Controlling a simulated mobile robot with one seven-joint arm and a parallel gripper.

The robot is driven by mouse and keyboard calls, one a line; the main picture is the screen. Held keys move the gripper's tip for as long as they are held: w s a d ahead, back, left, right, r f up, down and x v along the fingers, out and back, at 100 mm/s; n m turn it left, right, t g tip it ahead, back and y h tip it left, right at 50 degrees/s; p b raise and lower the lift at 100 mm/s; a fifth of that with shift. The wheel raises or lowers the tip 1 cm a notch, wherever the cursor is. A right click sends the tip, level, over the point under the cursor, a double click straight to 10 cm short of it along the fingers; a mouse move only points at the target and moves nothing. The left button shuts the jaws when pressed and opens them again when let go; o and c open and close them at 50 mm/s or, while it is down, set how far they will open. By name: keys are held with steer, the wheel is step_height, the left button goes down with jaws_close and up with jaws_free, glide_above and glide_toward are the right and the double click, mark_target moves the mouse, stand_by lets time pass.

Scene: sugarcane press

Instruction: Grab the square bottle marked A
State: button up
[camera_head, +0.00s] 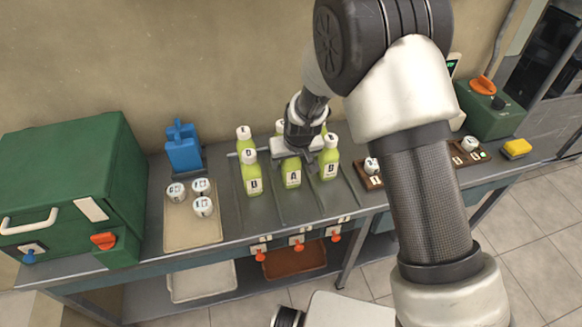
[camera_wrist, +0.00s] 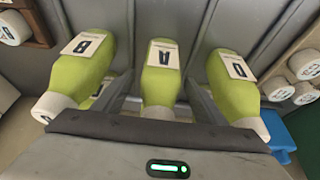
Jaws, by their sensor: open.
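The yellow-green bottle marked A (camera_head: 291,175) stands in the front of the middle lane of the counter rack, its cap hidden under my gripper in the head view. My gripper (camera_head: 297,148) is over its top. In the wrist view, bottle A (camera_wrist: 162,70) lies between my two open fingers (camera_wrist: 160,92), with a gap visible on each side. A similar bottle marked B (camera_head: 329,160) stands to its right in the head view, and one marked D (camera_head: 252,178) to its left. In the wrist view bottle B (camera_wrist: 82,65) is left and bottle D (camera_wrist: 235,85) right.
More green bottles (camera_head: 245,138) stand behind the front row. A wooden cup holder (camera_head: 371,184) and yellow sponge (camera_head: 517,147) are right.

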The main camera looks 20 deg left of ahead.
steer(key=shift+c, duration=0.4)
steer(key=shift+r, duration=0.1)
steer(key=c, duration=1.3)
